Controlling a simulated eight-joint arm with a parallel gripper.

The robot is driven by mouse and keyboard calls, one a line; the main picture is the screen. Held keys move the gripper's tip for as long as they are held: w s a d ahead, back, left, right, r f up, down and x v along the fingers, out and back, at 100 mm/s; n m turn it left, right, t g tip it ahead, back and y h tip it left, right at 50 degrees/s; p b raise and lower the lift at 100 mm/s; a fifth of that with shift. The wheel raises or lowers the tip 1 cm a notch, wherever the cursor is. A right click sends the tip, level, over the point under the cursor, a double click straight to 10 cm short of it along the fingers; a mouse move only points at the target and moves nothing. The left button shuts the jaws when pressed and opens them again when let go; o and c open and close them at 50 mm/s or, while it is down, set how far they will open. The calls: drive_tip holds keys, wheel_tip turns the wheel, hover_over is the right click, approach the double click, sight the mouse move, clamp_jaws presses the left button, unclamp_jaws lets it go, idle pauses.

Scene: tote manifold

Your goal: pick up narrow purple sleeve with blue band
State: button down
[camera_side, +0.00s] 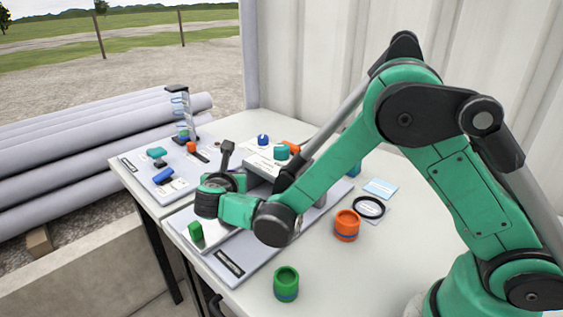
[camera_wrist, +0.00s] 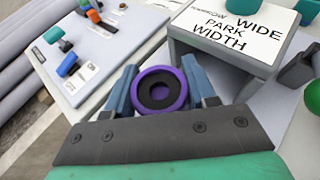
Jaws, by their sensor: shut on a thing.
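The purple sleeve (camera_wrist: 159,89) shows in the wrist view as a round ring with a dark hollow middle, seen from its end. My gripper (camera_wrist: 162,92) is shut on it, with one blue-grey finger touching each side. Its blue band is not visible from this angle. In the side view my gripper (camera_side: 228,160) is over the grey board, and my own wrist hides the sleeve. I cannot tell how far the sleeve is above the surface.
A grey raised stand (camera_wrist: 222,58) labelled "NARROW WIDE PARK WIDTH" is close on the right in the wrist view. A board (camera_wrist: 95,50) with coloured pieces lies beyond.

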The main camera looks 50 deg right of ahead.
wheel_tip(320, 180, up, 14)
drive_tip(key=s+d+r+n+t+y, duration=0.2)
drive_tip(key=s+r+n+t+y, duration=0.1)
drive_tip(key=s+r+n+y, duration=0.1)
drive_tip(key=shift+s+d+r+n+t+y, duration=0.3)
drive_tip(key=shift+s+r+n+y, duration=0.05)
drive_tip(key=shift+s+n+y, duration=0.5)
drive_tip(key=shift+w, duration=0.1)
drive_tip(key=w+a+f+m+g+h, duration=0.2)
drive_tip(key=w+f+m+g+h, duration=0.1)
drive_tip(key=w+f+m+h, duration=0.1)
drive_tip(key=shift+w+a+f+m+g+h, duration=0.2)
drive_tip(key=shift+w+a+m+g+h, duration=0.1)
drive_tip(key=shift+w+m+h, duration=0.6)
drive_tip(key=shift+s, duration=0.1)
wheel_tip(320, 180, down, 20)
drive_tip(key=shift+r, duration=0.15)
